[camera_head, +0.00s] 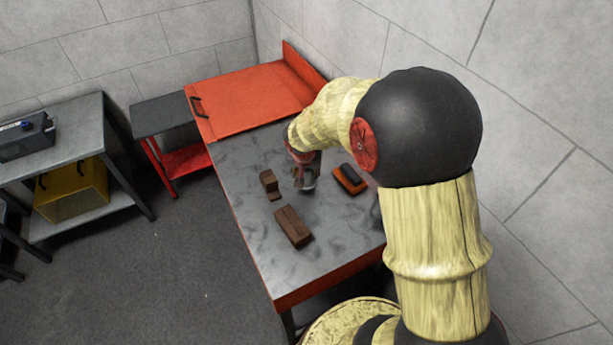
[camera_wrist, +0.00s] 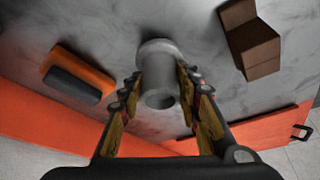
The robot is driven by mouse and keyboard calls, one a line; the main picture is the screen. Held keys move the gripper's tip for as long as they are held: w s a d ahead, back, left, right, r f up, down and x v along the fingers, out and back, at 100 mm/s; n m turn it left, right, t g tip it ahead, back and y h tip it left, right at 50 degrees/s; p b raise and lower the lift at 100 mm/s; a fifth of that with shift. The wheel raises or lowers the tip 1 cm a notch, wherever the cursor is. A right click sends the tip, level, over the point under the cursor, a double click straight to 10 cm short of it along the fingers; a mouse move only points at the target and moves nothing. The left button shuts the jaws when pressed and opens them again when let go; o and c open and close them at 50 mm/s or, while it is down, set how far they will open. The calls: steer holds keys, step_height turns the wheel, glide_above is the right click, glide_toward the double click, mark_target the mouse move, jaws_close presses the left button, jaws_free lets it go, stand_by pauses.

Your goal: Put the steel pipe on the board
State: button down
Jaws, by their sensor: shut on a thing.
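The steel pipe (camera_wrist: 158,72) is a grey hollow cylinder with a wider rim at its far end, its open near end facing the wrist camera. My gripper (camera_wrist: 160,78) has a finger on each side of it and is shut on it. In the head view my gripper (camera_head: 306,178) points down over the grey worktable, between a brown block and an orange and black item. The pipe is hard to tell from the fingers there. Whether it touches the table is unclear. A large red panel (camera_head: 250,100) with a black handle lies at the table's far end; I cannot tell whether it is the board.
On the worktable (camera_head: 245,205) are a stepped brown block (camera_head: 269,184), a longer brown block (camera_head: 293,227) and an orange and black item (camera_head: 350,179). The table's near left is clear. A grey bench (camera_head: 75,140) with a yellow box stands at left; walls rise behind.

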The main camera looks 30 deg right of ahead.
steer(key=shift+f, duration=0.65)
steer(key=shift+f, duration=0.1)
steer(key=shift+f+b, duration=0.1)
steer(key=shift+b, duration=0.2)
steer(key=c, duration=1.3)
jaws_free()
steer(key=shift+o, duration=0.2)
